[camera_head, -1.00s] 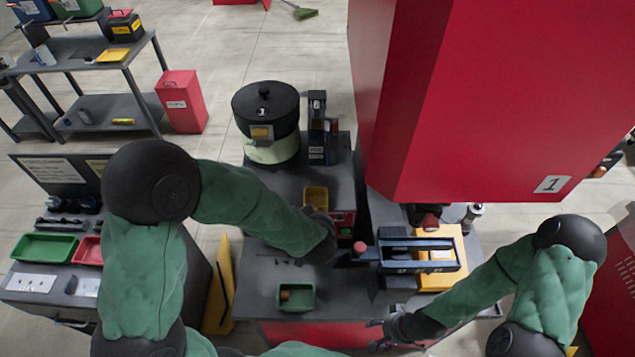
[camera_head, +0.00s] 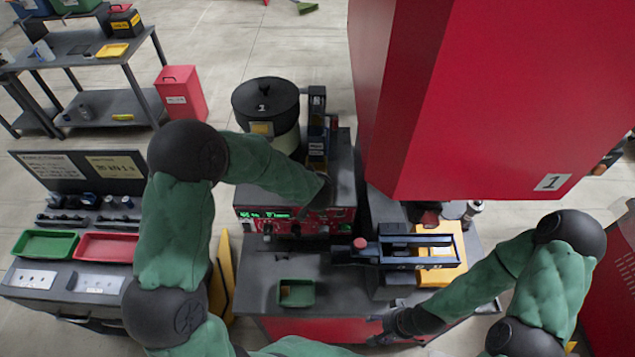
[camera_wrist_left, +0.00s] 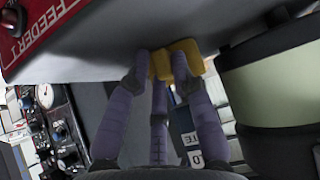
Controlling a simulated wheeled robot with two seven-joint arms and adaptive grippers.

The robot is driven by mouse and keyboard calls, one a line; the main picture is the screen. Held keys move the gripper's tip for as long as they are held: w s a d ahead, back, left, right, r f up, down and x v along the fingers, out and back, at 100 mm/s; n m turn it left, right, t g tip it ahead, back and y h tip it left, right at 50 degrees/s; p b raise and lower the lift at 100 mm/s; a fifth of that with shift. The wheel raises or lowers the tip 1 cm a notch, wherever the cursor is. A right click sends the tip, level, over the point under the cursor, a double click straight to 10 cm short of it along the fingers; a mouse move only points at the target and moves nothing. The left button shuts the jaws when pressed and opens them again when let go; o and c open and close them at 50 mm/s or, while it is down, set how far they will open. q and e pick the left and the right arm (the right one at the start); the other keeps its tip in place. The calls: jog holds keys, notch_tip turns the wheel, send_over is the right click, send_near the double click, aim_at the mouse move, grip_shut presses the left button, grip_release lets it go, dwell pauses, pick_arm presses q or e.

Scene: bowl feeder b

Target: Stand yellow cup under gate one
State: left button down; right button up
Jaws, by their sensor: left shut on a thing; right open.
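The yellow cup (camera_wrist_left: 188,57) shows in the left wrist view between the fingers of my left gripper (camera_wrist_left: 163,68), which is shut on it. The cup is beside a grey surface. In the head view, my left forearm reaches to the feeder front and hides the cup and the left gripper. The lidded feeder bowl (camera_head: 266,108) stands behind, with a dark upright unit (camera_head: 317,125) at its right. It also shows large and pale green in the left wrist view (camera_wrist_left: 270,85). I cannot read which gate this is. My right gripper (camera_head: 377,331) is open and empty at the bench's front edge.
A small green tray (camera_head: 296,293) sits on the grey bench top. A red control panel (camera_head: 290,222) is below the feeder deck. A dark blue rail (camera_head: 415,251) and yellow block are to the right, under a large red cabinet (camera_head: 480,100). A side bench (camera_head: 75,280) holds trays.

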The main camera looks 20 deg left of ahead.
pick_arm(q)
jog(key=shift+r, duration=0.15)
jog(key=c, duration=1.3)
grip_release()
jog(key=shift+f, duration=0.25)
jog(key=shift+c, duration=0.2)
jog(key=shift+r, duration=0.1)
